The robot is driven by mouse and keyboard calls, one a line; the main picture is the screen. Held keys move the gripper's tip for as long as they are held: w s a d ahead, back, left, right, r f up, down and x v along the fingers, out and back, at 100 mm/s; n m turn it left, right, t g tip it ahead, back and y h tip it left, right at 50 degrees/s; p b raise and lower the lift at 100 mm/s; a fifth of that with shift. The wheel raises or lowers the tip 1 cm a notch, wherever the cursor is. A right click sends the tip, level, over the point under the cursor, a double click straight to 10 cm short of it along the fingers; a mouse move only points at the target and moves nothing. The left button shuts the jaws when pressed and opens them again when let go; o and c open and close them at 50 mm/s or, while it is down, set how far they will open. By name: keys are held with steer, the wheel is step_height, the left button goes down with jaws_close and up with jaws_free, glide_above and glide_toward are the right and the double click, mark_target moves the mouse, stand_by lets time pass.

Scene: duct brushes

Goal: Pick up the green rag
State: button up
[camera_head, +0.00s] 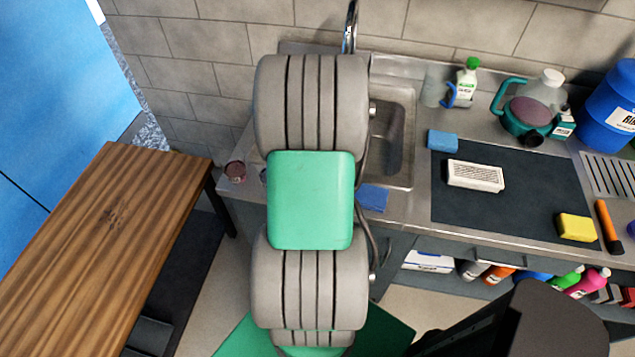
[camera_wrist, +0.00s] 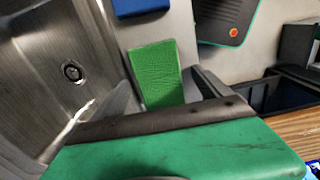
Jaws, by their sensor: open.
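The green rag (camera_wrist: 157,75) lies flat on the pale counter beside the sink in the wrist view. It is a textured green rectangle, and its lower end is partly covered by my gripper (camera_wrist: 163,88). My gripper is open, with one finger on each side of the rag in the picture and nothing held. I cannot tell how high the fingers are above the rag. In the head view my grey and green arm blocks the middle, and neither the rag nor my gripper shows there.
The steel sink (camera_head: 393,140) adjoins the rag's spot. A blue cloth (camera_head: 372,198) lies at the counter's front edge. A dark mat (camera_head: 510,215) holds a white brush block (camera_head: 475,176) and a yellow sponge (camera_head: 576,227). A wooden table (camera_head: 105,235) stands left.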

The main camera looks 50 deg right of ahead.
steer(key=c, duration=1.9)
steer(key=shift+r, duration=0.15)
steer(key=shift+r, duration=0.25)
step_height(320, 180, up, 3)
steer(key=shift+f+b, duration=0.15)
steer(key=shift+b, duration=0.15)
steer(key=s+r, duration=0.1)
steer(key=r, duration=0.1)
steer(key=s+a+r+b, duration=0.1)
steer(key=s+r, duration=0.1)
steer(key=shift+s, duration=0.25)
steer(key=s+a+r+b, duration=0.2)
steer(key=s+r, duration=0.3)
steer(key=s, duration=0.5)
steer(key=shift+a+r, duration=0.3)
steer(key=shift+a, duration=0.25)
